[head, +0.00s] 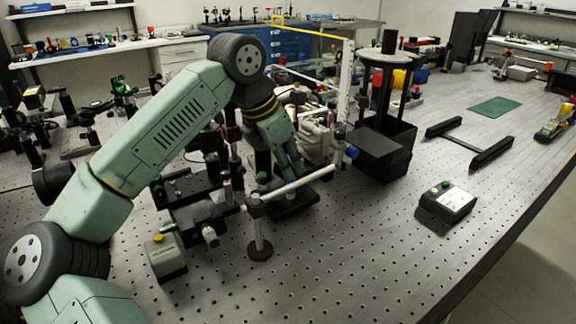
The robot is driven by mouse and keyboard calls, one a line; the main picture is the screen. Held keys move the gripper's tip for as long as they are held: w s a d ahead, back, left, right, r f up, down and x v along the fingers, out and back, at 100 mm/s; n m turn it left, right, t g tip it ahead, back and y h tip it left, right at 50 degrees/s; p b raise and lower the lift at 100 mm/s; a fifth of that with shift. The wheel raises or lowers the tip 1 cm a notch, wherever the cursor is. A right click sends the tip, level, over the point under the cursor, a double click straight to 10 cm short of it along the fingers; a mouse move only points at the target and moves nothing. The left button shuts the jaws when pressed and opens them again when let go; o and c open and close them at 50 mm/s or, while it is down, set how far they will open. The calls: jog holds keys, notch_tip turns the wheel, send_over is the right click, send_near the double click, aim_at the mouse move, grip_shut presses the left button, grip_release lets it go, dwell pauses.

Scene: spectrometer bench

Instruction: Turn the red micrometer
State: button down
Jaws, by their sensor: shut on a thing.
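My gripper (298,172) reaches down among the optics at the middle of the bench, with its green fingers close together. It is shut on a small part that its fingers hide. The fingertips are just behind a pale horizontal rod (292,186) and above a dark flat base (294,203). I cannot make out the red micrometer clearly; my gripper and the crowded mounts cover that area. A dark stage assembly (195,215) with a metallic knob stands left of the gripper.
A post (258,228) holds the rod in front of the gripper. A black box-shaped stand (383,150) rises close on the right. A small box with a yellow button (166,259) is at front left. A grey control box (447,203) lies at right, with open perforated bench around it.

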jog(key=shift+m+g+h, duration=0.3)
jog(key=shift+m+g, duration=0.3)
jog(key=shift+m, duration=0.9)
jog(key=c, duration=1.5)
grip_release()
jog(key=shift+c, duration=0.2)
notch_tip(320, 180, up, 10)
